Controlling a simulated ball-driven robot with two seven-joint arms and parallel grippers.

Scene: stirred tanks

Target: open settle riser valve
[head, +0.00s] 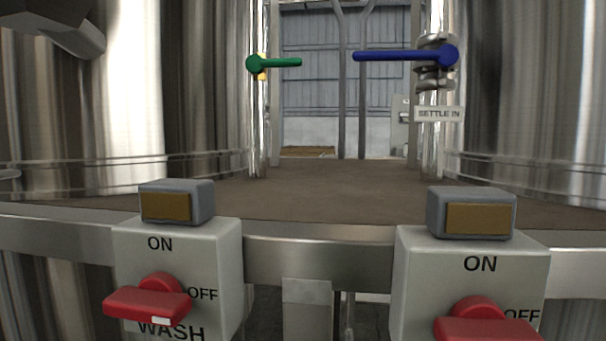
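A valve with a long blue lever (405,56) sits on a vertical steel pipe at the upper right. Its lever lies level, across the pipe, and points left from its hub. A white tag reading "SETTLE IN" (438,114) hangs just below the valve on the same pipe. A second valve with a green lever (275,63) sits on a vertical pipe at the upper left. Its lever also lies level and points right. I cannot tell from a label which one is the riser valve. Neither gripper can be made out in the head view.
Two grey switch boxes with red handles, one marked WASH (180,255) and one at right (470,265), stand in front on a steel rail (320,255). Large steel tanks (540,100) flank a brown deck (330,195). A grey angular part (60,25) juts in at top left.

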